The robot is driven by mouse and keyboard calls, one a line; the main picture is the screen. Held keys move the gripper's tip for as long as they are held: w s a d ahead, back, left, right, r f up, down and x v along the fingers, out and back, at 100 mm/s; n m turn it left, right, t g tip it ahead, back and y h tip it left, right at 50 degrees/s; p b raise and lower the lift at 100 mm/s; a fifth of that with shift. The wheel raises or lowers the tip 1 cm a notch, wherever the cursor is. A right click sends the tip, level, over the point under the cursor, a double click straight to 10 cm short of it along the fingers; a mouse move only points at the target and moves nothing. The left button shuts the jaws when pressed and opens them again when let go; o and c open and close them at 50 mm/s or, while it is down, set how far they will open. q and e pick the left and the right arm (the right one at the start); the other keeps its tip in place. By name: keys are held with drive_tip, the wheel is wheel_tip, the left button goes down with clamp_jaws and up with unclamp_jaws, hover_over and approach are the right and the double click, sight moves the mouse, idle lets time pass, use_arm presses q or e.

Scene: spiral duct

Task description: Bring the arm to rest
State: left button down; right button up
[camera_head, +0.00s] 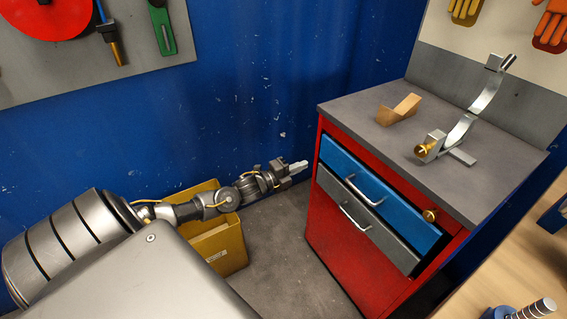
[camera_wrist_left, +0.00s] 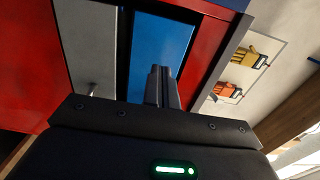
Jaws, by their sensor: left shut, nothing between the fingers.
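My left arm (camera_head: 228,195) comes in from the left in the head view and reaches toward the red cabinet. Its gripper (camera_head: 298,167) is shut and empty, just left of the cabinet's front edge. In the left wrist view the closed fingers (camera_wrist_left: 162,88) show in front of the blue drawer. Whether the fingertips touch the cabinet cannot be told. My right gripper is not in view.
The red cabinet (camera_head: 340,245) has a blue drawer (camera_head: 385,195) and a grey drawer (camera_head: 370,228) with handles. A wooden block (camera_head: 398,110) and a metal tool (camera_head: 462,130) lie on top. A yellow bin (camera_head: 222,248) stands below my arm. Blue walls (camera_head: 270,80) stand behind.

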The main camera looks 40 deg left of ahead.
use_arm(q)
drive_tip(key=v, duration=0.4)
drive_tip(key=shift+s+f, duration=0.1)
drive_tip(key=shift+s, duration=0.25)
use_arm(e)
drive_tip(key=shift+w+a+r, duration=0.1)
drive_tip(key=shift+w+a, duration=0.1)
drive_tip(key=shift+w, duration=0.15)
